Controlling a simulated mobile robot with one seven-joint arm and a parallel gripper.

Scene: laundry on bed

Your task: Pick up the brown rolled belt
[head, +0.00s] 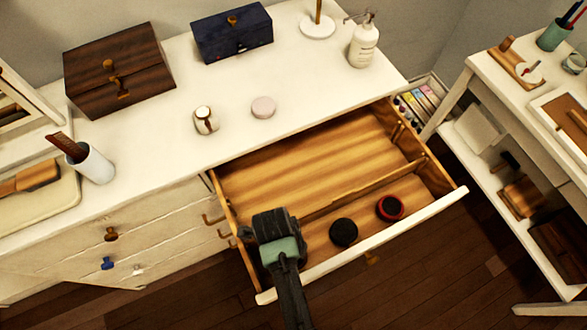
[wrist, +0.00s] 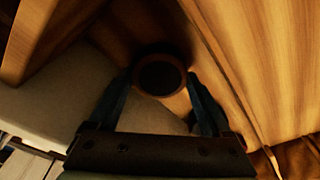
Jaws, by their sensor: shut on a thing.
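The brown rolled belt (wrist: 160,75) shows in the wrist view as a dark round coil between the fingertips. My gripper (wrist: 158,80) is shut on it, with one finger on each side. In the head view my gripper (head: 272,225) is over the left end of the open drawer's front compartment and hides the belt. Whether the belt touches the drawer floor I cannot tell.
The open wooden drawer (head: 310,158) has a divider (head: 365,187). A black roll (head: 343,232) and a red roll (head: 390,208) lie in its front compartment, right of my gripper. The back compartment is mostly empty. A jar (head: 205,120) and a pink round item (head: 263,107) stand on the dresser.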

